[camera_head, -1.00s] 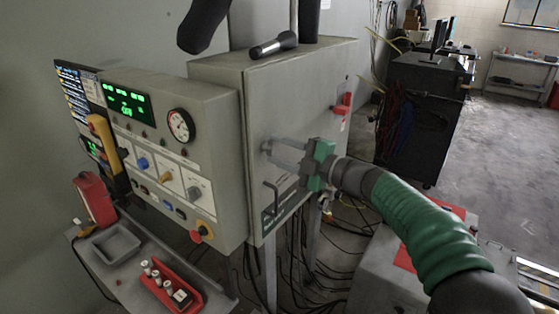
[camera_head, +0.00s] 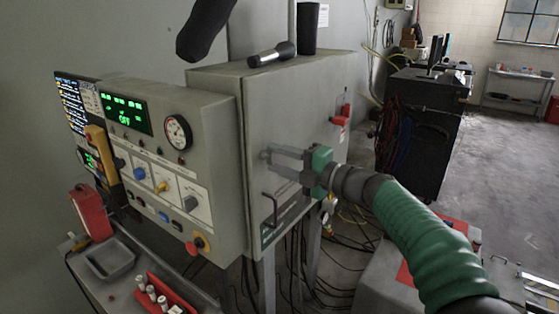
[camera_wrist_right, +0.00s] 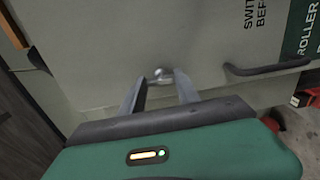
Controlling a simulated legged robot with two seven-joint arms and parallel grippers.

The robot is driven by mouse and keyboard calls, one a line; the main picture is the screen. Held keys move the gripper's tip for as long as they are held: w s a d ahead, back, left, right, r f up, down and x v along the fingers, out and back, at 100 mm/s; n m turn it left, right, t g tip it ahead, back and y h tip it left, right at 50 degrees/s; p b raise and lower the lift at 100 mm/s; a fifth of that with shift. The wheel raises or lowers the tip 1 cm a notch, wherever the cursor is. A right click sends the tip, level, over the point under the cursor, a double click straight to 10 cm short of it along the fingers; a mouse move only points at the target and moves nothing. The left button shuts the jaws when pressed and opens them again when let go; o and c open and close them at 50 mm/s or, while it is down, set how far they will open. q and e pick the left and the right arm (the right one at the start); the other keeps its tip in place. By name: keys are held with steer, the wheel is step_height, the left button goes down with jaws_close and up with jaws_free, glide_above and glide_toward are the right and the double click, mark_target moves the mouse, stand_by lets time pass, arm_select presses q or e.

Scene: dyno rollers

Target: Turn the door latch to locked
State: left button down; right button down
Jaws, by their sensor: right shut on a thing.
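The door latch is a small silver knob (camera_wrist_right: 160,76) on the grey cabinet door (camera_wrist_right: 110,40), near the door's edge in the right wrist view. My right gripper (camera_wrist_right: 160,85) has its two fingers on either side of the knob, shut on it. In the head view my right gripper (camera_head: 268,156) reaches in from the right to the cabinet door (camera_head: 300,110); its fingers hide the latch there. Whether the latch is at locked cannot be read. My left gripper is not in view.
A dark door handle (camera_head: 272,208) sits just below my right gripper. A red switch (camera_head: 341,118) is on the door's far side. The control panel (camera_head: 165,150) stands left of the cabinet. A flashlight (camera_head: 271,54) lies on the cabinet. Open floor (camera_head: 500,150) lies to the right.

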steer(key=shift+a+f, duration=0.1)
steer(key=shift+f, duration=0.15)
steer(key=c, duration=1.2)
jaws_free()
steer(key=shift+o, duration=1.6)
steer(key=shift+a, duration=0.1)
steer(key=shift+r, duration=0.1)
steer(key=b+v, duration=0.2)
steer(key=v, duration=1.5)
steer(key=shift+w, duration=0.1)
